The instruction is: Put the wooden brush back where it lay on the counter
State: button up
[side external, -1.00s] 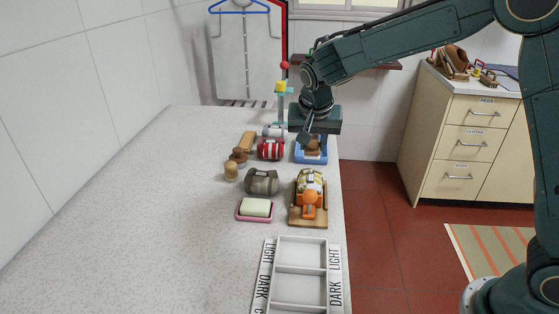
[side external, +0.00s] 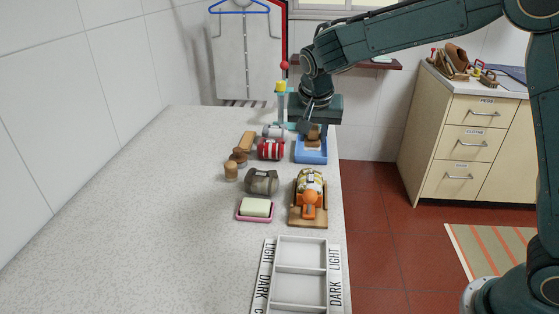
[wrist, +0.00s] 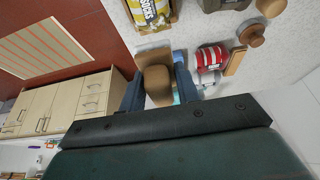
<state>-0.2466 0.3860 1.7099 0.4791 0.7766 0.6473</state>
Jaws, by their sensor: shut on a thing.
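My gripper (side external: 314,130) hangs at the far end of the counter (side external: 190,220), at the blue tray (side external: 311,157). It is shut on a brown wooden block that I take for the wooden brush (side external: 315,138). In the wrist view the brush (wrist: 157,80) sits between the two dark fingers. The brush overlaps the back of the tray in the side view. I cannot tell whether it touches the tray. Its underside is hidden.
A red-striped roll (side external: 270,149), a wooden block (side external: 246,142) and brown round pieces (side external: 239,156) lie left of the tray. A wooden board (side external: 308,220) with an orange thing and patterned cloth, a grey roll (side external: 262,181) and a soap dish (side external: 255,217) are nearer. The left counter is clear.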

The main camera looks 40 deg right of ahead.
jog(key=s+a+r, duration=0.1)
jog(key=a+r, duration=0.2)
jog(key=a, duration=0.8)
jog(key=s+a+r, duration=0.2)
jog(key=a+r, duration=0.1)
jog(key=a, duration=0.8)
jog(key=shift+s, duration=0.1)
send_over(246, 235)
jog(key=s+a, duration=0.1)
notch_tip(246, 235, down, 16)
jog(key=shift+r, duration=0.15)
jog(key=shift+f, duration=2.15)
jog(key=shift+f, duration=0.15)
jog(key=o, duration=1)
